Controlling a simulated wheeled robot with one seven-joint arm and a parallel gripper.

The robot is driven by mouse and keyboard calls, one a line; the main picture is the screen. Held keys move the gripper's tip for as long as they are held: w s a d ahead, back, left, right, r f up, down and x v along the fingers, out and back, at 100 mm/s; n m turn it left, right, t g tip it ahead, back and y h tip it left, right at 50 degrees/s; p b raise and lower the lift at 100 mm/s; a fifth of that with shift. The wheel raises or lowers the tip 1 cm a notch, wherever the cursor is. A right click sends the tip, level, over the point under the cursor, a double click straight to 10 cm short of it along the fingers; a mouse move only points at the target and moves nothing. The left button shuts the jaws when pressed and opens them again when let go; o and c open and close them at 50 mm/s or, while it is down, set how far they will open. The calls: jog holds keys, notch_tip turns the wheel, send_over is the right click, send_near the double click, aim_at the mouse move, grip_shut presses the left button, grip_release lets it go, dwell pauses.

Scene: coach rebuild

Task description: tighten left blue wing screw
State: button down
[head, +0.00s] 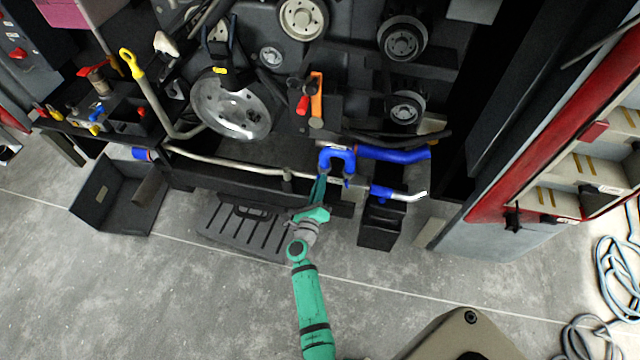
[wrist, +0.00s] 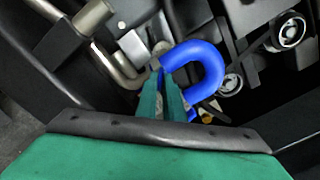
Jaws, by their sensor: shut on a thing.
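My gripper (wrist: 160,72) has its two teal fingers close together beside the left end of a blue U-shaped hose (wrist: 208,62). A sliver of blue shows between the fingertips, and I take it for the left blue wing screw, mostly hidden by the fingers. In the head view my gripper (head: 321,178) reaches up from below to the left leg of the blue U-shaped hose (head: 337,153). The wing screw cannot be made out there. A small blue part (head: 347,182) hangs under the hose's right leg.
A metal pipe (head: 235,163) runs left from the hose. Another blue hose (head: 395,155) and a blue-sleeved pipe (head: 395,193) lie to the right. Pulleys (head: 403,42) and an orange-handled tool (head: 316,95) are above. A black bin (head: 378,228) stands lower right.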

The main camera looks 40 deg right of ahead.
jog(key=m, duration=0.6)
jog(key=shift+f+m, duration=0.15)
jog(key=shift+m, duration=0.15)
dwell(0.5)
jog(key=c, duration=1.9)
grip_release()
jog(key=shift+a, duration=0.15)
jog(key=v, duration=1)
jog(key=shift+s+a, duration=0.2)
jog(key=shift+s, duration=0.1)
